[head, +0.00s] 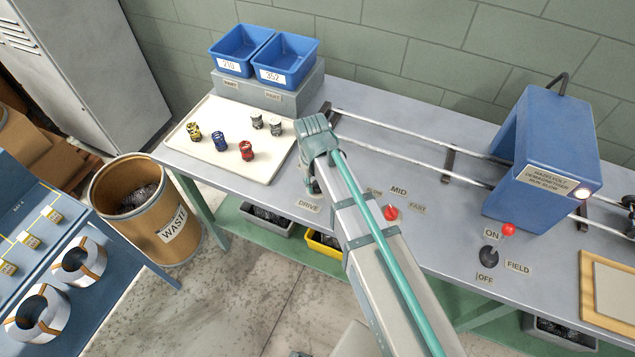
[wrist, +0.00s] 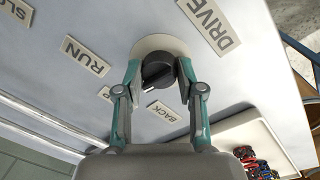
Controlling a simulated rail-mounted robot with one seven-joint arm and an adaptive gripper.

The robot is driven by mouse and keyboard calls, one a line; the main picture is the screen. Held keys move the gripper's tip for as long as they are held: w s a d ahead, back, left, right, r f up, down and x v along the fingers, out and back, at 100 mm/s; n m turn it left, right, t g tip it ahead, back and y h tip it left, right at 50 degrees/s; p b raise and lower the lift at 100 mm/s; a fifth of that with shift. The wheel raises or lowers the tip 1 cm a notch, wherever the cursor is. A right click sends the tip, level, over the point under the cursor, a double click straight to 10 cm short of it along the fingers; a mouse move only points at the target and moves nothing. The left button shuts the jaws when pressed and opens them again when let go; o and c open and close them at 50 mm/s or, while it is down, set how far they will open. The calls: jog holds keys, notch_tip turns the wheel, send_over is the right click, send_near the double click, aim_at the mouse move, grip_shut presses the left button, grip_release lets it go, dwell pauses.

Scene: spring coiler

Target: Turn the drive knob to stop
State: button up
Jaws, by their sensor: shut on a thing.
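The drive knob (wrist: 156,77) is black and sits on a pale round plate in the wrist view. My gripper (wrist: 158,66) has one teal finger on each side of the knob and is shut on it. A small pale mark shows at the knob's lower left. The DRIVE label (wrist: 208,24), RUN label (wrist: 86,56) and BACK label (wrist: 168,112) lie around it. Another label, ending in P, is partly hidden by a finger.
A red speed knob (head: 391,212) stands just right of my arm. Farther right are the FIELD lever (head: 490,256) and a blue machine (head: 540,165) on rails. A cream tray (head: 190,155) with several springs lies left, below two blue bins (head: 285,75).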

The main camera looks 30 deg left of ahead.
aim_at(315, 184)
jog(key=shift+n, duration=0.8)
jog(key=o, duration=1.1)
jog(key=shift+o, duration=0.2)
notch_tip(315, 184, up, 12)
jog(key=shift+s+a, duration=0.15)
jog(key=shift+s, duration=0.2)
